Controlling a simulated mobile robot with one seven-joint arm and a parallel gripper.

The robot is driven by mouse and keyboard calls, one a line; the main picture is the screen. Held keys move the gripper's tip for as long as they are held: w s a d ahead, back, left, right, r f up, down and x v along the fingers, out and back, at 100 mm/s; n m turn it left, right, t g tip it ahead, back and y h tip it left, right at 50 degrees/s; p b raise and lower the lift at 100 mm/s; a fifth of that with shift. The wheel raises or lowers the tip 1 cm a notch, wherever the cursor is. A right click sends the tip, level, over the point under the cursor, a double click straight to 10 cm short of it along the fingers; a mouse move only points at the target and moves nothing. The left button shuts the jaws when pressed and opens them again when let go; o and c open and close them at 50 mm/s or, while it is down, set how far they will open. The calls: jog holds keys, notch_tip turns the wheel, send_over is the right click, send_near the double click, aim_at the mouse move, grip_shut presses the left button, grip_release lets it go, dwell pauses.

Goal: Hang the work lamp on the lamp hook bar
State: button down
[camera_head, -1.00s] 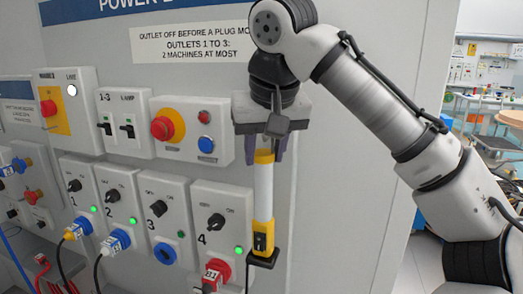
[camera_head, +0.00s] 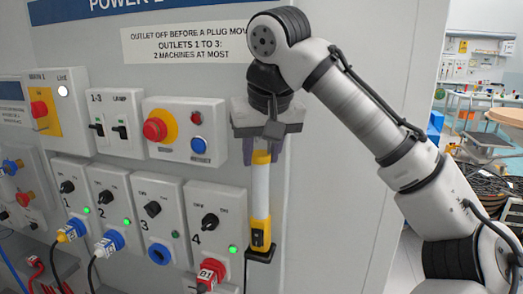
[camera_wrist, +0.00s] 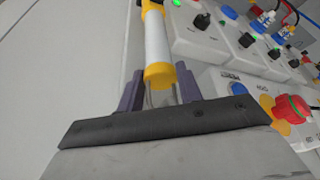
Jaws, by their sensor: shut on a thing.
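The work lamp is an upright white tube (camera_head: 260,187) with yellow ends and a dark switch on its lower yellow part. Its lower end is at a small black bracket (camera_head: 262,254) on the grey panel, right of outlet 4. My gripper (camera_head: 263,152) is at the lamp's top end, pointing down, shut on the lamp. In the wrist view the lamp (camera_wrist: 157,40) extends away from between my two dark fingers (camera_wrist: 157,90), with a thin grey wire loop at its yellow end. I cannot make out a lamp hook bar in either view.
Left of the lamp, the panel carries the outlet 4 box (camera_head: 215,222) with a red plug (camera_head: 211,272), and a box with a red emergency button (camera_head: 154,129). Cables hang below. The panel is bare right of the lamp. A cluttered workshop shows at far right.

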jog(key=c, duration=0.9)
grip_release()
jog(key=shift+o, duration=0.2)
